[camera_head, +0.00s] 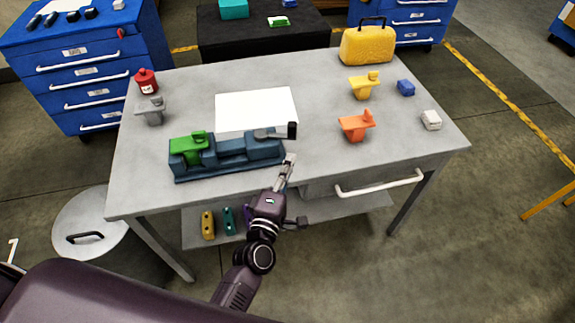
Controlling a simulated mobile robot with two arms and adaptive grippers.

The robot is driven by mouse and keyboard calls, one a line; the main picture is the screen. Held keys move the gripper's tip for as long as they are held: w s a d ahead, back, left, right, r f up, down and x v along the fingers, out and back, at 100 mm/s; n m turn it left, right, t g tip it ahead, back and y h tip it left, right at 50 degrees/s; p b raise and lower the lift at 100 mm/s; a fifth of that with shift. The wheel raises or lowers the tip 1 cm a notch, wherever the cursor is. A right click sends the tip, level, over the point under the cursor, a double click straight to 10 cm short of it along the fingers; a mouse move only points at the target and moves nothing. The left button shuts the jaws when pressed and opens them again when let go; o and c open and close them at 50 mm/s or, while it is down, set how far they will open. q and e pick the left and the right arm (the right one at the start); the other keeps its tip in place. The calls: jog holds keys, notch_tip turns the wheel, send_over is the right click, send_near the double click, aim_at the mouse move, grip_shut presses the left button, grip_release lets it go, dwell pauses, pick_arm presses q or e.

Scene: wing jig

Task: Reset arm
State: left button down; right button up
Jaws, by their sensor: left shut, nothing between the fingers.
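My left gripper (290,160) is shut and empty at the front edge of the grey table (310,170). Its fingertips are just right of the blue-grey jig (235,152) and below the jig's arm (270,134) in the picture. The arm is a grey bar with a black end block (292,130), sticking out to the right near the jig's right end. A green part (187,144) sits in the jig's left end. Whether my fingertips touch the jig cannot be told. My right gripper is not in view.
A white sheet (256,108) lies behind the jig. A white drawer handle (378,187) juts out in front.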

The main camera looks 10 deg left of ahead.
pick_arm(q)
jog(key=shift+s, duration=0.5)
jog(key=s+f+m+g, duration=0.3)
jog(key=s+f+m, duration=0.15)
jog(key=f, duration=0.65)
jog(key=s+f+m+g+h, duration=0.1)
jog(key=s+f+m+g, duration=0.35)
jog(key=f, duration=0.75)
jog(key=s+f+m+g, duration=0.25)
jog(key=s+f, duration=0.45)
jog(key=f, duration=0.4)
jog(key=s+a+f+m+g, duration=0.2)
jog(key=s+a+f, duration=0.2)
jog(key=s, duration=0.6)
jog(key=s+a+f+m+g+y, duration=0.1)
jog(key=s+a+f+m+g, duration=0.1)
jog(key=s+f, duration=0.5)
jog(key=s+a+f+m+g+y, duration=0.1)
jog(key=s+a+f+m+g, duration=0.2)
jog(key=s, duration=0.9)
jog(key=a+f+m, duration=0.1)
jog(key=a+f, duration=0.1)
jog(key=a, duration=0.1)
jog(key=shift+s+f, duration=0.3)
jog(key=shift+s, duration=0.1)
jog(key=shift+w, duration=0.1)
